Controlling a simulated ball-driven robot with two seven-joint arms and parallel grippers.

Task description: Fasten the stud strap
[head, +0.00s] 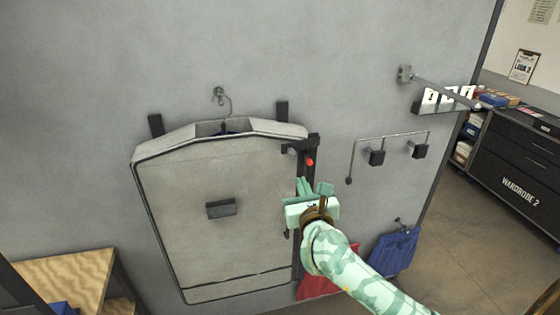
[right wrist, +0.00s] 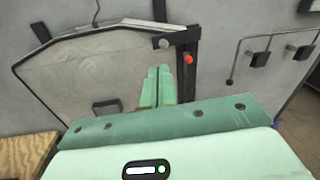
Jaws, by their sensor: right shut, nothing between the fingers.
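A pale grey garment-shaped panel (head: 200,185) hangs on the wall, with a dark block (head: 221,209) on its front. At its upper right edge is a dark strap piece (head: 297,147) beside a dark upright bar with a red knob (head: 310,161). In the right wrist view the strap piece (right wrist: 175,38) has a grey round stud (right wrist: 162,43) near its left end, apart from the red knob (right wrist: 188,58). My right gripper (head: 314,187) is shut and empty just below the red knob; its fingers (right wrist: 158,72) show in the wrist view. My left gripper is out of view.
A wall rail with dark blocks (head: 376,157) is right of the panel. Red cloth (head: 318,286) and blue cloth (head: 394,252) hang low, partly near my right arm. A wooden surface (head: 70,276) is at lower left. Drawers (head: 520,170) stand far right.

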